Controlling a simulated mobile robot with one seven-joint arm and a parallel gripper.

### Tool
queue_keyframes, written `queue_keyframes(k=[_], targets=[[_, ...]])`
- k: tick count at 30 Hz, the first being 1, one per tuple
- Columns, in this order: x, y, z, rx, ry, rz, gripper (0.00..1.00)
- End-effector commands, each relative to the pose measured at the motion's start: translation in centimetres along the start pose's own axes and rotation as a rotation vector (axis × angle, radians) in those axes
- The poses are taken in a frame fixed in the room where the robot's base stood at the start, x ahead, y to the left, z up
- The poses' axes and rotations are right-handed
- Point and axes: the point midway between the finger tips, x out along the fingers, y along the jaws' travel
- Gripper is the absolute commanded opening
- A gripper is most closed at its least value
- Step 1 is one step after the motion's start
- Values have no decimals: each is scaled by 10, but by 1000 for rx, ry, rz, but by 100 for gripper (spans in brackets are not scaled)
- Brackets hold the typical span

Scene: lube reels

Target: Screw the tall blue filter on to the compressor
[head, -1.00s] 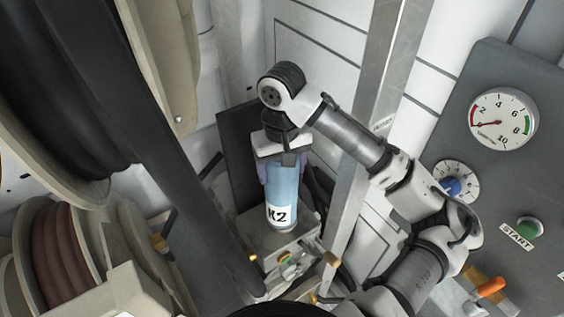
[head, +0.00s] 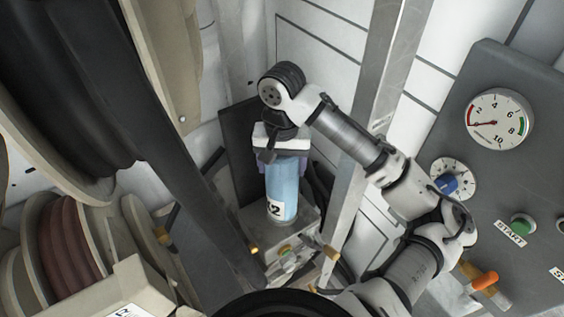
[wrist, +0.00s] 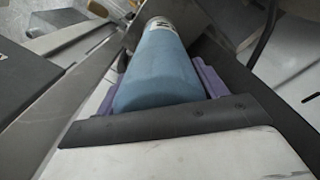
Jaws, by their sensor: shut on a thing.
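The tall blue filter (head: 283,185) stands upright in the head view, with a white label whose "2" shows near its lower end. My gripper (head: 281,160) is above it, with purple fingers shut on its upper part. In the wrist view the filter (wrist: 158,68) runs away from me between the purple fingers. The grey metal block (head: 272,237), which I take for the compressor, is directly under the filter. I cannot tell whether the filter's lower end is threaded into it or only rests on it.
A grey post (head: 362,130) stands close right of the filter, and a dark slanted beam (head: 190,150) is to its left. Hose reels (head: 75,245) fill the left side. A panel with a gauge (head: 499,119), a blue knob (head: 446,184) and a green START button (head: 522,226) is at right.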

Motion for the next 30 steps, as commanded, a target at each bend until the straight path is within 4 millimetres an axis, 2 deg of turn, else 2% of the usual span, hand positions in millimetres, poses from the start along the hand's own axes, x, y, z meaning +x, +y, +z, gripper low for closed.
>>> queue_keyframes(k=[5,15,27,30], targets=[[-1,0,-1,36,3,1,16],[0,-1,-1,410,3,1,16],[0,-1,-1,460,3,2,16],[0,-1,-1,532,3,1,16]])
